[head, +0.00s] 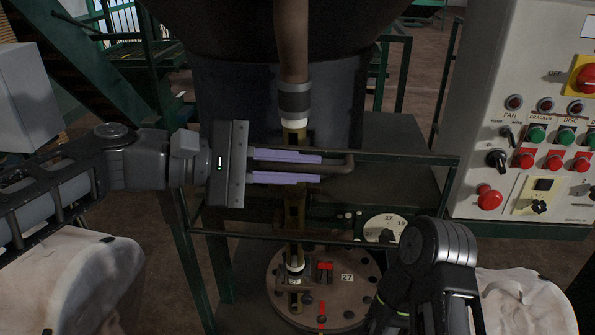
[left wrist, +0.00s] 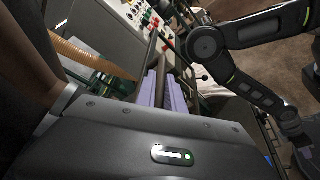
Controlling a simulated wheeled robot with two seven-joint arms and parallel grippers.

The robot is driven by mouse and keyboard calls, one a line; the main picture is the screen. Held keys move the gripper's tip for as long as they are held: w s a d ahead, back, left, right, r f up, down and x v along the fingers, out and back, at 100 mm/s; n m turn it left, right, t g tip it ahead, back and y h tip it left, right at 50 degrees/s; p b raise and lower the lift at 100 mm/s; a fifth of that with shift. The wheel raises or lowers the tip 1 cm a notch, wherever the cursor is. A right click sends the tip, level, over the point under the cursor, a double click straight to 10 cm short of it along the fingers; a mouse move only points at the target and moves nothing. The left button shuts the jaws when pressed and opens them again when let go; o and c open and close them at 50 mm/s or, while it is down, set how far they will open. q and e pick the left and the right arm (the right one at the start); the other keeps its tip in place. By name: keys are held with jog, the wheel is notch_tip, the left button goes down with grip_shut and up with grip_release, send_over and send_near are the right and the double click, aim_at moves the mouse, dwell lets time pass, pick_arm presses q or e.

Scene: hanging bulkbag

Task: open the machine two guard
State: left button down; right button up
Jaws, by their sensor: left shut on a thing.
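The guard (head: 400,157) shows in the head view as a dark green frame with an upper and a lower rail, in front of the machine's round plate. A dark U-shaped handle (head: 351,163) projects at its upper rail. My left gripper (head: 320,168) comes in from the left with its two purple fingers above and below the handle, shut on it. In the left wrist view the purple fingers (left wrist: 162,90) also lie along the dark bar. My right arm shows at the lower right of the head view, its fingers out of sight.
A vertical pipe (head: 293,40) with a grey clamp runs down behind the handle. A round plate (head: 345,290) marked 27 and a dial (head: 385,228) sit below. A control panel (head: 500,100) with several buttons stands at the right. Green stairs are at the back left.

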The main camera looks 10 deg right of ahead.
pick_arm(q)
jog(key=c, duration=1.5)
grip_release()
jog(key=shift+o, duration=0.2)
jog(key=shift+a, duration=0.1)
jog(key=b+v, duration=0.2)
jog(key=v, duration=0.4)
jog(key=shift+a, duration=0.4)
jog(key=shift+a+r, duration=0.2)
jog(key=shift+a, duration=0.15)
